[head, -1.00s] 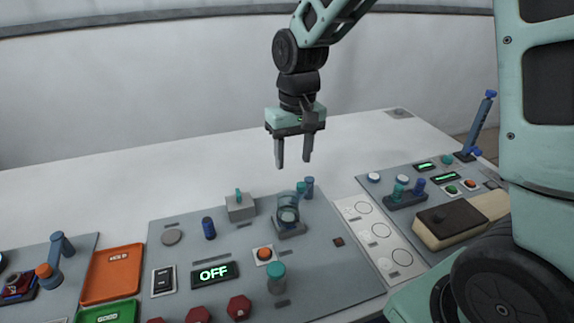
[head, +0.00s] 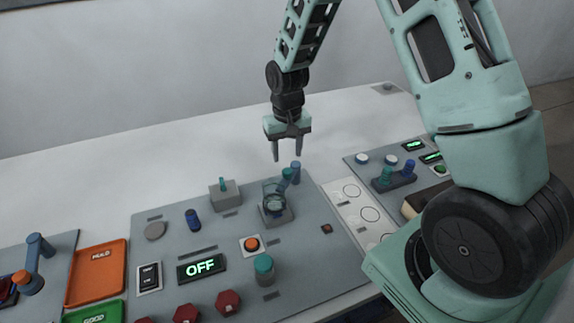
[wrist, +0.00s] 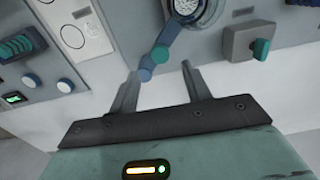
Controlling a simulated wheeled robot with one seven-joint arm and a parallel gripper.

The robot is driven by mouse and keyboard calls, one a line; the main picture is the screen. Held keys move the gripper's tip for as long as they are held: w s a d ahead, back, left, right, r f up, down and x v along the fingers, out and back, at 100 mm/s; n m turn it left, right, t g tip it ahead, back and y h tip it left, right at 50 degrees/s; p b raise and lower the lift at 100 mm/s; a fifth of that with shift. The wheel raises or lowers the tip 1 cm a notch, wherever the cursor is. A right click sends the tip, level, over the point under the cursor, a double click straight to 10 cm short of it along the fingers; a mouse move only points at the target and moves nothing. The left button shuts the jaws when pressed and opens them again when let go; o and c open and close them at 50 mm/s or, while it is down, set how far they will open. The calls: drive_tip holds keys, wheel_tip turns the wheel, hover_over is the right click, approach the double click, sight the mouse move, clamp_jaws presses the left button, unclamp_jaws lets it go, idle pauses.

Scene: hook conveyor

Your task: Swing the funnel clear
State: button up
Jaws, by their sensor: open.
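The funnel (head: 273,203) is a clear cup with a blue ring, standing over a grey base on the middle panel. A blue arm (head: 285,184) slants up from it to a blue post or knob (head: 296,170). In the wrist view the funnel's rim (wrist: 188,12) shows at the top, and its blue arm reaches down to a teal knob (wrist: 160,54) and a blue end (wrist: 145,75). My gripper (head: 287,157) is open and empty, pointing down just above and behind the knob. In the wrist view the knob lies between my fingertips (wrist: 159,68); I cannot tell whether they touch.
A grey box with a teal switch (head: 225,195) stands left of the funnel. An orange button (head: 251,244) and a teal-capped cylinder (head: 264,269) are in front. An OFF display (head: 202,267) and orange tray (head: 97,272) lie left. The white table behind is clear.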

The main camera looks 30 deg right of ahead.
sight(287, 170)
wheel_tip(287, 170, down, 7)
drive_tip(key=shift+r+p, duration=0.2)
drive_tip(key=shift+p, duration=0.3)
clamp_jaws()
